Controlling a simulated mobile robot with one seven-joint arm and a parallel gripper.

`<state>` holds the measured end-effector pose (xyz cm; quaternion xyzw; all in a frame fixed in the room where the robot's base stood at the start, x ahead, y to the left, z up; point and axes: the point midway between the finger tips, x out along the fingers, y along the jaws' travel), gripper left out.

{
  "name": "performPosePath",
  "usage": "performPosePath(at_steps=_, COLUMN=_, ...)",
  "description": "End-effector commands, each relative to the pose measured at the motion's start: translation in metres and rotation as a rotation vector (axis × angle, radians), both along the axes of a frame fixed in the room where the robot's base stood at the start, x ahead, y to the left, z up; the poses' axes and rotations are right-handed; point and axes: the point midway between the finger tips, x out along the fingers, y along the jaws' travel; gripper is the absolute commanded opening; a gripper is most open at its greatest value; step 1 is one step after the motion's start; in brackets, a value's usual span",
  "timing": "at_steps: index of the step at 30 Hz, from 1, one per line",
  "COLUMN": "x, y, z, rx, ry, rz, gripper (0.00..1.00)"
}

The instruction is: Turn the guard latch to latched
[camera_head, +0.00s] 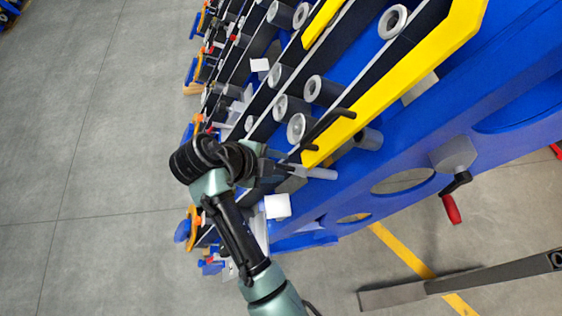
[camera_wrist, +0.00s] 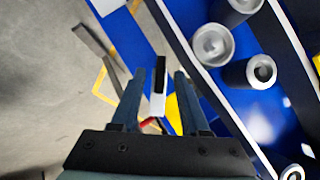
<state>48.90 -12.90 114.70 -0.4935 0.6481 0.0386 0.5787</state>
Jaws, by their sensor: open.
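My gripper (camera_head: 284,165) is at the lower end of the yellow guard (camera_head: 400,85), beside the blue chassis. In the wrist view my gripper (camera_wrist: 159,78) has its two fingers apart. A narrow bar, black at the far end and pale at the near end (camera_wrist: 158,104), shows between the fingers. It looks like the guard latch, though I cannot be sure. In the head view a pale grey bar (camera_head: 318,173) sticks out just past the fingertips, under the guard's end. I cannot tell whether the fingers touch it. The latch's pivot is hidden.
Black bent rods (camera_head: 328,123) stand out by the guard's lower end, close to my gripper. Grey rollers (camera_head: 300,127) line the chassis above. A red-handled crank (camera_head: 452,208) is on the right side. The floor at left (camera_head: 90,150) is open.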

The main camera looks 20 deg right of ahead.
Motion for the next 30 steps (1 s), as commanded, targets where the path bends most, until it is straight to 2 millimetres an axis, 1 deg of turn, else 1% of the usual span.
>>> performPosePath(at_steps=3, x=0.001, y=-0.008, z=-0.009, rx=0.001, ry=0.003, rz=-0.001, gripper=0.45)
performPosePath(at_steps=6, x=0.002, y=-0.01, z=-0.013, rx=0.001, ry=0.001, rz=0.0, gripper=0.45)
performPosePath(at_steps=14, x=0.003, y=-0.01, z=-0.015, rx=0.001, ry=0.0, rz=0.001, gripper=0.45)
performPosePath(at_steps=15, x=0.003, y=-0.01, z=-0.015, rx=0.001, ry=0.0, rz=0.001, gripper=0.41)
performPosePath(at_steps=17, x=0.003, y=-0.01, z=-0.015, rx=0.001, ry=0.0, rz=0.001, gripper=0.31)
performPosePath(at_steps=18, x=0.003, y=-0.01, z=-0.015, rx=0.001, ry=0.0, rz=0.001, gripper=0.23)
performPosePath(at_steps=22, x=0.003, y=-0.01, z=-0.015, rx=0.001, ry=0.0, rz=0.001, gripper=0.0)
performPosePath(at_steps=30, x=0.003, y=-0.01, z=-0.014, rx=0.001, ry=0.004, rz=0.002, gripper=0.0)
